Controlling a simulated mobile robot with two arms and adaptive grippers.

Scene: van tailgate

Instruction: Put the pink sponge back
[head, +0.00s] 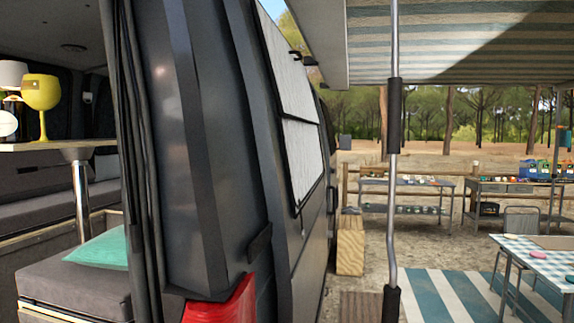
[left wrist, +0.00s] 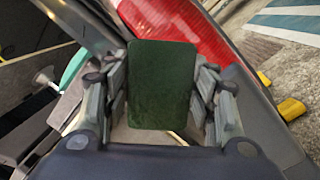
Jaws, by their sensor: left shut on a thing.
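My left gripper (left wrist: 162,95) is shut on a flat, rounded rectangular sponge (left wrist: 162,85) in the left wrist view. Its dark green face is toward the camera, and no pink shows on it. The fingers press on its left and right sides. It is held in the air in front of the van's red tail light (left wrist: 180,25). Neither gripper shows in the head view. A small pink spot (head: 511,236) lies on the checked table (head: 538,255) at the right of the head view; it is too small to identify.
The dark van fills the left and middle of the head view, with its red tail light (head: 220,302) low down. Inside are a counter (head: 60,146) with goblets and a bench (head: 80,285) with a teal cushion. An awning pole (head: 393,150) stands right of the van. Shelved tables (head: 405,190) stand behind.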

